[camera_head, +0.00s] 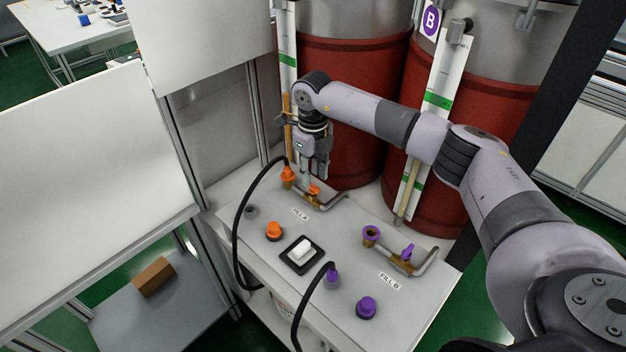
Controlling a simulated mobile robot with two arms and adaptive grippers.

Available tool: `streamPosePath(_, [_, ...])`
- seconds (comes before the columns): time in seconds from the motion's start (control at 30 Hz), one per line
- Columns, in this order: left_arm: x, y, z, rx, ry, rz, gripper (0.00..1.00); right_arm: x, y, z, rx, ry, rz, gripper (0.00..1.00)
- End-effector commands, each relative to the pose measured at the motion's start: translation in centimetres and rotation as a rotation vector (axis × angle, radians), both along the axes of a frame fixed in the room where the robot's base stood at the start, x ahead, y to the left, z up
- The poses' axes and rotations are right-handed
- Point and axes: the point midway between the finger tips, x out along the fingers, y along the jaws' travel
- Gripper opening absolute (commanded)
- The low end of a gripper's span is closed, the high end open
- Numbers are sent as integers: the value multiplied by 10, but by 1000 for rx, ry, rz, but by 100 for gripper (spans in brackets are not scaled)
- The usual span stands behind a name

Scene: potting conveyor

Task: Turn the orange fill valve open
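The orange fill valve (314,190) sits on a brass pipe at the back of the bench, on the FILL A side. Its small handle shows just below my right gripper (312,178). My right gripper points down at the valve, with its fingertips close to the handle. I cannot tell whether they touch it or how far apart they are. An orange hose fitting (288,174) with a black hose stands just left of the fingers. My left gripper is not in view.
An orange cap (274,231) and a white rocker switch (301,249) sit nearer. Red drums (340,100) stand close behind the bench.

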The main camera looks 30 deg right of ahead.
Motion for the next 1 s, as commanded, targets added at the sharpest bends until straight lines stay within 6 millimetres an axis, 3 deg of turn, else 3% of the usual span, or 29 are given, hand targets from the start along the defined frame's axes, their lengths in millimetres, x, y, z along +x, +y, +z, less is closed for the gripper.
streamPosePath(0.2, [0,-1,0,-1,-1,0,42,1,0,49,0,-4,-2,29])
streamPosePath(0.4, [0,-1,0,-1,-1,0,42,1,0,78,0,-2,-1,29])
streamPosePath(0.57, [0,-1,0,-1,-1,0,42,0,0,87,0,0,-1,29])
streamPosePath(1.0, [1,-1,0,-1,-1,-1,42,0,0,88,0,0,-1,29])
